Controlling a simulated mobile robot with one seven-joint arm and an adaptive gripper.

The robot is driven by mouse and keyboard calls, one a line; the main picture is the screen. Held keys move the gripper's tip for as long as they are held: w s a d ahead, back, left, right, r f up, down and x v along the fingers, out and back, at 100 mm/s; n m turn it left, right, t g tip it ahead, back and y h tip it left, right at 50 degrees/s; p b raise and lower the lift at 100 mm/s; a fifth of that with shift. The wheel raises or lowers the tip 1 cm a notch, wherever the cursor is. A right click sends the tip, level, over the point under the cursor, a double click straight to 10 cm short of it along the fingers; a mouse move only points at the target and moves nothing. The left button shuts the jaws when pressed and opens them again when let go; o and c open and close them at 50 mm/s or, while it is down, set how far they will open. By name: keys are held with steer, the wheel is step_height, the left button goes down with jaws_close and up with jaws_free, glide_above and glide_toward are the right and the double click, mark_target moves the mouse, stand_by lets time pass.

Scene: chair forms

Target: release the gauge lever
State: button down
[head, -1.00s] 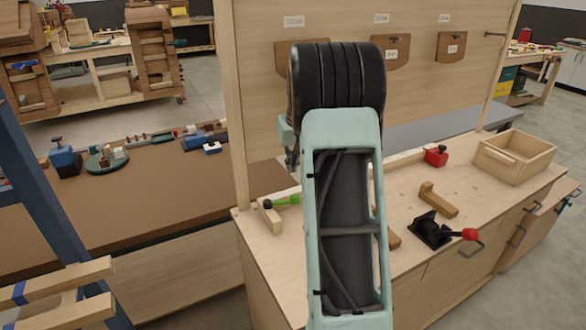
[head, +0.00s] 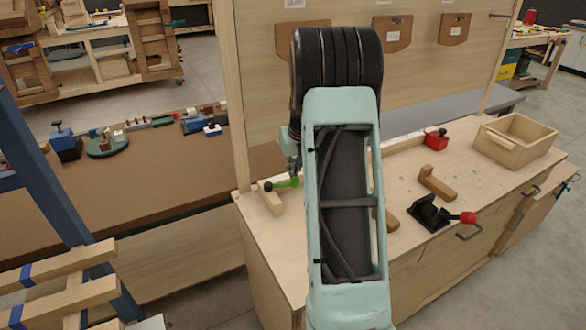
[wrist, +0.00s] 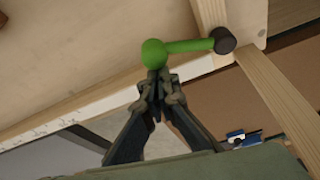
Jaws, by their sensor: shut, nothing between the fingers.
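A green lever (head: 283,183) with a dark round pivot sits on a pale wooden block (head: 268,198) at the left end of the bench. In the wrist view the lever's bar (wrist: 190,46) runs from its green ball knob (wrist: 154,53) at the left to the dark pivot (wrist: 223,40) at the right. My gripper (head: 293,170) is at the knob end of the lever, partly hidden behind my arm. In the wrist view its fingertips (wrist: 158,82) are together and empty, right at the knob. I cannot tell whether they touch it.
The wooden bench (head: 400,262) also carries a black clamp with a red knob (head: 467,217), a red block (head: 436,139), a wooden stop (head: 437,182) and an open wooden box (head: 540,137). An upright wooden panel (head: 262,90) stands behind my gripper.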

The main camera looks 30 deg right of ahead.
steer(key=shift+s, duration=0.1)
stand_by(0.3)
steer(key=s+m, duration=0.1)
steer(key=m, duration=0.1)
steer(key=s+a+m+h, duration=0.1)
steer(key=shift+s+a+m+g+b, duration=0.1)
steer(key=shift+s+m+g+b, duration=0.1)
steer(key=shift+m+g+b, duration=0.15)
steer(key=s+a+m+g+h+p, duration=0.1)
steer(key=s+a+m, duration=0.3)
steer(key=m, duration=0.5)
steer(key=shift+s+a+g+h+p, duration=0.2)
steer(key=shift+a+g+h+p, duration=0.2)
steer(key=shift+a+g+p, duration=0.3)
steer(key=shift+a+m, duration=0.25)
steer(key=shift+a, duration=0.05)
steer(key=v, duration=1.2)
steer(key=shift+d, duration=0.15)
